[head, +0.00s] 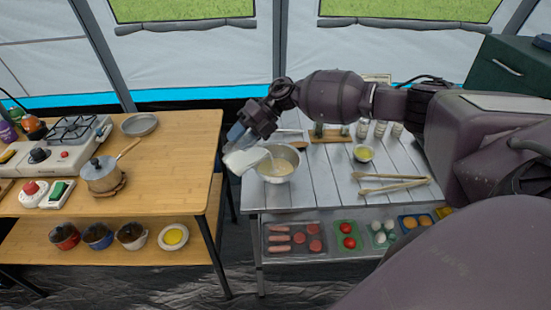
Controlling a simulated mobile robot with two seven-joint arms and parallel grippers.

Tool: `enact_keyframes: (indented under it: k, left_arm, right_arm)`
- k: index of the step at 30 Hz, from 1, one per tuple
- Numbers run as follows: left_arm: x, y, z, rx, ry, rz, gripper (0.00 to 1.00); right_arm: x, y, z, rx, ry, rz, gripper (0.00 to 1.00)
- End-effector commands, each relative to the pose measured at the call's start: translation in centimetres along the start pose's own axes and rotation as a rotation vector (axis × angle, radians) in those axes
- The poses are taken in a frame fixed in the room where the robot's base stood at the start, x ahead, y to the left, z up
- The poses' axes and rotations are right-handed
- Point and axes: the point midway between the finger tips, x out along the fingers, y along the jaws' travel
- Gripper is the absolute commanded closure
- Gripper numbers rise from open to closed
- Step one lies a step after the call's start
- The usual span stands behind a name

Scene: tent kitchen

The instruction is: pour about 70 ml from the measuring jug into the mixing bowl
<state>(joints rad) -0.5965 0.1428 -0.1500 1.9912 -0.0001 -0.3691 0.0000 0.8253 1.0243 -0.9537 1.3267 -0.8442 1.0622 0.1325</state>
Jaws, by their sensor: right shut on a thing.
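The measuring jug (242,160) is whitish and tilted toward the mixing bowl. My right gripper (240,138) is shut on it and holds it at the bowl's upper left. The metal mixing bowl (290,177) stands on the slatted grey table near its left edge. Pale content shows inside the bowl. A thin pale streak at the jug's lip looks like a stream falling into the bowl. The level inside the jug cannot be read. My left gripper is not in view.
Tongs (392,186) and a small yellow-filled bowl (363,153) lie right of the mixing bowl. Several jars stand behind. A gap separates the slatted table (320,195) from the wooden table (165,160), which bears a saucepan (101,175) and a stove (65,140).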

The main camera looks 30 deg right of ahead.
Motion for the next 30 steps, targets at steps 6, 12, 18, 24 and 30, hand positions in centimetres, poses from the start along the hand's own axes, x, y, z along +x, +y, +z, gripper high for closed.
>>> enact_keyframes:
  k: [6, 12, 18, 24, 30]
  left_arm:
    - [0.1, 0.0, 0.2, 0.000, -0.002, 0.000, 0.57]
    - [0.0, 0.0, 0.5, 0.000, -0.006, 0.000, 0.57]
    - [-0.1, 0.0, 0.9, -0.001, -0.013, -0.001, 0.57]
    - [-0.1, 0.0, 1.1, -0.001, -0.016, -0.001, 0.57]
    - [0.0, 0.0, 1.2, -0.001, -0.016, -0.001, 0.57]
  right_arm:
    - [-0.1, 0.1, 0.0, -0.001, 0.000, 0.011, 1.00]
    - [-0.2, 0.1, 0.0, -0.001, 0.001, 0.021, 1.00]
    - [-0.3, 0.1, 0.0, -0.001, 0.001, 0.031, 1.00]
    - [-0.5, 0.1, 0.0, 0.000, 0.002, 0.043, 1.00]
    - [-0.6, 0.1, 0.0, 0.000, 0.002, 0.055, 1.00]
